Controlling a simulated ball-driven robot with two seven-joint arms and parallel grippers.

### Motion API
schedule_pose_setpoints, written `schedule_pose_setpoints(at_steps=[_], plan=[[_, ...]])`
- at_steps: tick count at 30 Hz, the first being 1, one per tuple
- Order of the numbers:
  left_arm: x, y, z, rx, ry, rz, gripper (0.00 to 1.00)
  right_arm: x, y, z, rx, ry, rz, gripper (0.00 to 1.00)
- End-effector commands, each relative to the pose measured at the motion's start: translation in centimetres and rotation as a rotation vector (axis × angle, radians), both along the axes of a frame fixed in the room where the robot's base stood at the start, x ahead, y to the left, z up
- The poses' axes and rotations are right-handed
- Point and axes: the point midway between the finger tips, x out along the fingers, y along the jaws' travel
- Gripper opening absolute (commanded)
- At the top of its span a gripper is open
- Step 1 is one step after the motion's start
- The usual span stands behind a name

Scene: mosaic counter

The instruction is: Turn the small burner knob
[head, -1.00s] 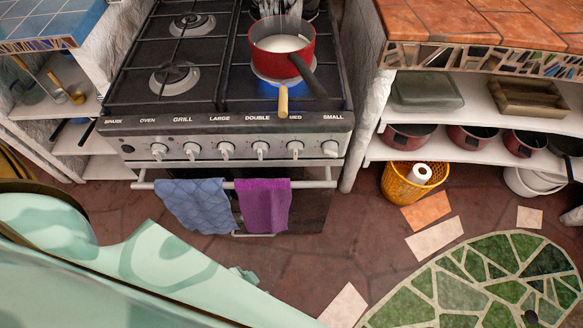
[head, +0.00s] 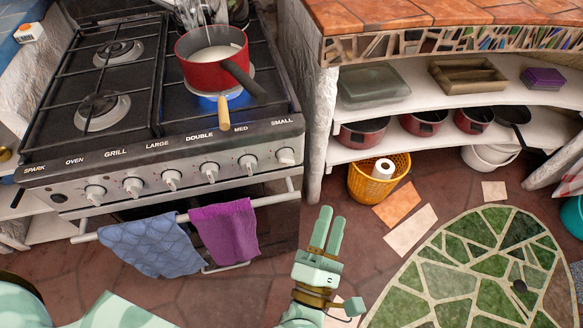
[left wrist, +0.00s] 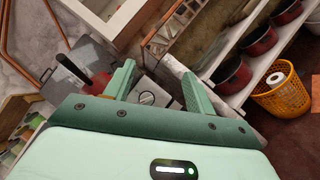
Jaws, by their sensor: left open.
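The small burner knob (head: 285,156) is the rightmost of several pale knobs on the stove's front panel (head: 60,191), under the label SMALL. My left gripper (head: 333,213) is raised in front of the floor, right of and below that knob in the head view, and apart from it. Its two pale green fingers are open and empty. In the left wrist view the open fingers (left wrist: 159,72) frame a pale knob (left wrist: 147,97) beyond them, which looks like the small one. My right gripper is not in view.
A red saucepan (head: 205,72) sits on a burner, its handle pointing toward the front. A blue towel (head: 150,245) and a purple towel (head: 225,232) hang on the oven rail (head: 85,238). A white wall (head: 318,130) borders the stove's right side. An orange basket (head: 378,184) stands on the floor.

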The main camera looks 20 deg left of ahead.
Motion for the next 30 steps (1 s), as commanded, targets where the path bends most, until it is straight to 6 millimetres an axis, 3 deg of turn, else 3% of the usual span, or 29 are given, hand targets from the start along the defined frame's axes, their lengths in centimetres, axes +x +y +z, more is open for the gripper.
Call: schedule_pose_setpoints(at_steps=[1, 3, 6, 9, 13, 17, 30], plan=[[0.1, 0.7, 0.3, -0.232, -0.032, 0.055, 0.55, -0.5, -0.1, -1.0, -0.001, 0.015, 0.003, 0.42], [-0.2, 2.0, 0.6, -0.54, -0.067, 0.133, 0.55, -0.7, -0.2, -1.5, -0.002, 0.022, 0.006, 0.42], [-0.9, 3.0, -0.2, -0.877, -0.092, 0.223, 0.55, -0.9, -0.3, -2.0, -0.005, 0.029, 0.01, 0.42], [-1.6, 3.4, -1.2, -1.082, -0.101, 0.286, 0.55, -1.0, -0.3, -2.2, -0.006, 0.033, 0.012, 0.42], [-1.8, 3.7, -1.8, -1.188, -0.105, 0.324, 0.55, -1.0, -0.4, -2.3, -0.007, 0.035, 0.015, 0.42], [-0.5, 4.6, -1.9, -1.194, -0.107, 0.327, 0.55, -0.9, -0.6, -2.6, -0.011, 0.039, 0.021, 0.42], [8.3, 10.6, -2.1, -1.187, -0.106, 0.328, 0.55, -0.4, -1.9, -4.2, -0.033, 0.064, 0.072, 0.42]])
